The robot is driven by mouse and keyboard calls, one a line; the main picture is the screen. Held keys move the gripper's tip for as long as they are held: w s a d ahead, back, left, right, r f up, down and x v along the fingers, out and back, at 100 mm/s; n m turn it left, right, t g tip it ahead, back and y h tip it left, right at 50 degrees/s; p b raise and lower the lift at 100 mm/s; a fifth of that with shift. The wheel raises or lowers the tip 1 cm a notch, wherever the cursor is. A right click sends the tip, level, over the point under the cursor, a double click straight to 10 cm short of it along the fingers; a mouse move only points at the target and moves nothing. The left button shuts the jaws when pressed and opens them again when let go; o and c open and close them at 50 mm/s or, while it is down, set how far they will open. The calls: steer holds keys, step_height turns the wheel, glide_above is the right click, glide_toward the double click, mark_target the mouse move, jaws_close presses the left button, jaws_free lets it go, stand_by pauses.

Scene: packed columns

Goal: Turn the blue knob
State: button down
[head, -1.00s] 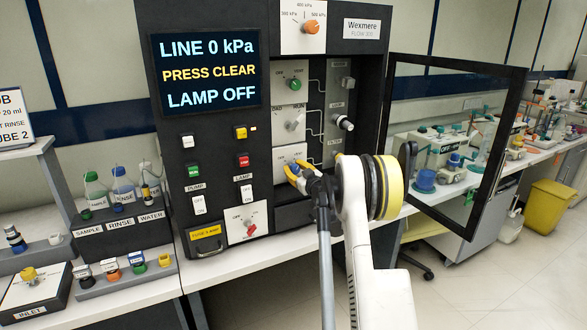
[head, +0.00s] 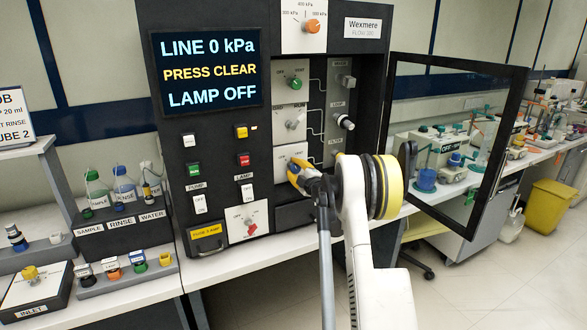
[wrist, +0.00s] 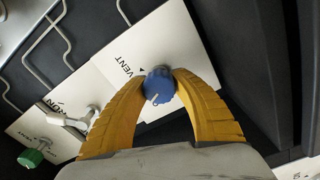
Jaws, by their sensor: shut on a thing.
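The blue knob (wrist: 159,86) sits on a white plate (wrist: 150,45) marked VENT in the wrist view. My gripper (wrist: 160,80) has its two yellow fingers on either side of the knob, their tips touching it. A small light pointer mark shows on the knob's face.
Above are a grey knob (head: 292,124) and a green knob (head: 294,83). A glass door (head: 520,110) stands open to the right of my arm. The screen (head: 207,72) reads LINE 0 kPa, PRESS CLEAR, LAMP OFF.

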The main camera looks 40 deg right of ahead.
steer(key=shift+f+n, duration=0.1)
steer(key=shift+n, duration=1.9)
steer(key=c, duration=1)
jaws_free()
steer(key=shift+s, duration=0.1)
steer(key=v, duration=1.2)
